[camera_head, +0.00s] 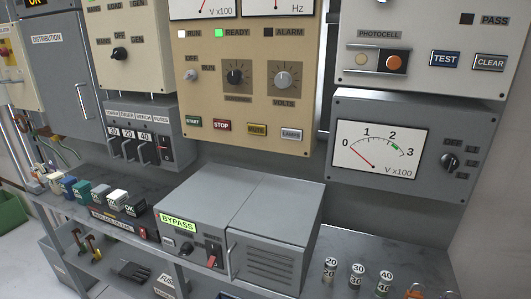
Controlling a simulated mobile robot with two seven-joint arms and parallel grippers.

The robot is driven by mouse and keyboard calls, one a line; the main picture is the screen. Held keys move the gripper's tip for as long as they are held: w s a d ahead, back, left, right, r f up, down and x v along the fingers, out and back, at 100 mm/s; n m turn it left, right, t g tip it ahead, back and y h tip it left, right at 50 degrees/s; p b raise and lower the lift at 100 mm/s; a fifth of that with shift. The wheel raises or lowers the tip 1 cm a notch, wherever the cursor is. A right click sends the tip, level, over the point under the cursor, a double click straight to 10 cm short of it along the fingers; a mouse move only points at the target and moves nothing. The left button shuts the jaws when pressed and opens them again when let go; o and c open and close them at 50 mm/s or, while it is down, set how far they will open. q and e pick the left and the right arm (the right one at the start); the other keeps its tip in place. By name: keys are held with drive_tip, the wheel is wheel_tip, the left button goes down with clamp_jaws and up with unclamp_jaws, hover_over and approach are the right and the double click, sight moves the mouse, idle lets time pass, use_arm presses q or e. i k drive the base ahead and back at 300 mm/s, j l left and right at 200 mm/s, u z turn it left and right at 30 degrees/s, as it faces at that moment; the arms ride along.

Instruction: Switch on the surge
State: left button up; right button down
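No label that I can read says surge. A grey box (236,228) on the shelf shows a lit green BYPASS sign (178,223), a small black knob (185,248) and a red-handled switch (212,257) on its front; the handle appears to point down. To its left, a row of coloured plug-in modules (96,195) sits along a dark strip with a small label (112,221) and a small red switch (143,234) at its right end; its position is too small to tell. Neither of my grippers is in view.
A tan panel (243,110) above has RUN, READY and ALARM lamps, knobs and buttons. A grey meter box (400,185) with a rotary knob hangs at the right. Numbered cylinders (357,275) stand at the shelf's front right. A breaker box (138,137) is at the left.

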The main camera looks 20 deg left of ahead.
sight(144, 233)
drive_tip(key=u, duration=1.7)
